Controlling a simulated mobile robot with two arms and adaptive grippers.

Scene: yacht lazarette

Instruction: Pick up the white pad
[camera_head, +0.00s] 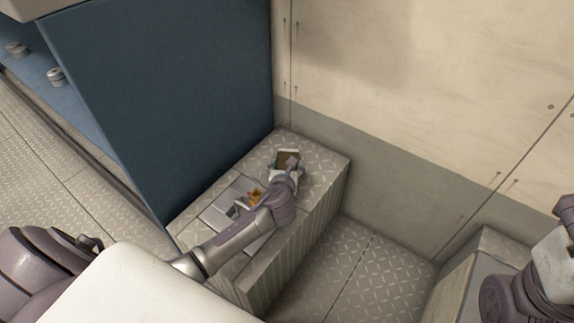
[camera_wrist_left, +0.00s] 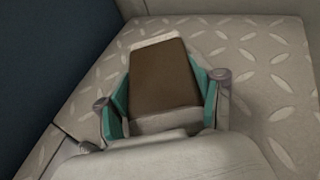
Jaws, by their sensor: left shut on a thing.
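The white pad (camera_wrist_left: 163,82) shows a brown upper face with pale whitish edges at its far and near ends. It also shows in the head view, brown with a white edge (camera_head: 287,160), over the far end of the ribbed bench. My left gripper (camera_wrist_left: 162,95) has its teal finger pads against the two sides of the pad and is shut on it. In the head view my left gripper (camera_head: 288,172) partly covers the pad. I cannot tell whether the pad touches the bench top. My right gripper is out of view; only parts of that arm show at the right edge.
The bench top (camera_head: 318,165) has a diamond-plate surface. An orange-brown item (camera_head: 254,196) and a pale grey item (camera_head: 236,210) lie nearer, beside my left forearm. A blue panel (camera_head: 190,90) stands left, and a cream wall (camera_head: 420,90) stands behind. The floor (camera_head: 365,270) right of the bench is clear.

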